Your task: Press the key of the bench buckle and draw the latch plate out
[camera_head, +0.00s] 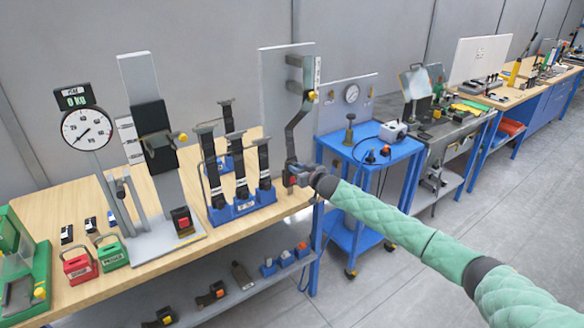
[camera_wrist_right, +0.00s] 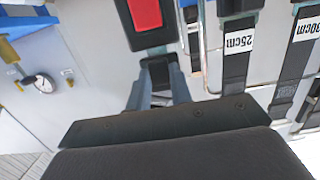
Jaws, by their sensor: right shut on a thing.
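The bench buckle (camera_head: 291,181) is a dark block with a red key, at the right end of the wooden bench. In the right wrist view the buckle's red key (camera_wrist_right: 146,13) faces the camera at the top. A dark strap (camera_head: 290,140) runs from the upright board down to the buckle. My right gripper (camera_head: 301,178) is at the buckle. In the wrist view its two grey fingers (camera_wrist_right: 159,92) are shut on a dark piece, the latch plate (camera_wrist_right: 158,70), right against the buckle's end. The gripper partly hides the join. My left gripper is out of view.
Several strap buckles stand in a blue rack (camera_head: 243,210) left of the bench buckle. A tall grey board (camera_head: 272,85) rises behind. A blue cart (camera_head: 350,225) with a gauge panel stands to the right. The floor in front is clear.

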